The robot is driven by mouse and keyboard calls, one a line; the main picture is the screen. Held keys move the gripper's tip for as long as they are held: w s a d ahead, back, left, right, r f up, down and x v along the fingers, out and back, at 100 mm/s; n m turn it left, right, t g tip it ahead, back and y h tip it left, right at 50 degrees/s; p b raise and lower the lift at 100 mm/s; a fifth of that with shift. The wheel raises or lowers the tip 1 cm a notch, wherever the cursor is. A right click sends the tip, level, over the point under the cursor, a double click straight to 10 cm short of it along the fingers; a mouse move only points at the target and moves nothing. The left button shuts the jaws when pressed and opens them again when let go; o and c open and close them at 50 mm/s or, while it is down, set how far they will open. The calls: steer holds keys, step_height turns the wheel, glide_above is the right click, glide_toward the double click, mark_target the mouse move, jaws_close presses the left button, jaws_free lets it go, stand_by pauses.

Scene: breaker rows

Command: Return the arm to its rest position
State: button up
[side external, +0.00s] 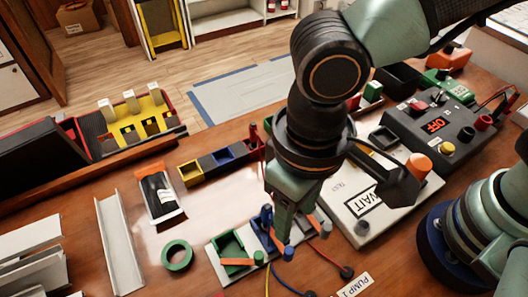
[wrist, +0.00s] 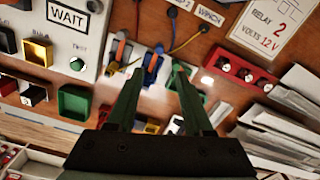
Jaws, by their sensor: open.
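My gripper (side external: 283,235) points down over a white base (side external: 212,255) at the front middle of the bench in the side external view. The base carries a green frame (side external: 230,243) and a blue part (side external: 266,240) with orange levers. In the wrist view my gripper (wrist: 157,78) has its two green fingers apart, with nothing held between them. A blue breaker (wrist: 152,68) shows beyond the gap, beside a grey one with an orange lever (wrist: 122,52). I cannot tell whether the fingertips touch the base; the gripper hides part of it.
A white WAIT panel (side external: 346,187) with an orange knob (side external: 419,166) stands close on the right. Behind it is a dark box (side external: 418,128) reading OFF. A row of bins (side external: 223,157), a green ring (side external: 177,256) and a white channel (side external: 117,240) lie left. Wires run across the front.

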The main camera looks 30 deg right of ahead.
steer(key=w+d+r+m+t+y, duration=0.1)
steer(key=w+d+r+t, duration=0.15)
steer(key=w+d, duration=0.55)
steer(key=w+d+r+m+t, duration=0.1)
steer(key=w+d+r, duration=0.35)
steer(key=d, duration=0.85)
steer(key=d+r+m+t+h, duration=0.1)
steer(key=d+t, duration=0.1)
steer(key=d, duration=0.7)
steer(key=shift+s+d+r, duration=0.15)
steer(key=shift+d+r, duration=0.05)
steer(key=shift+d, duration=0.15)
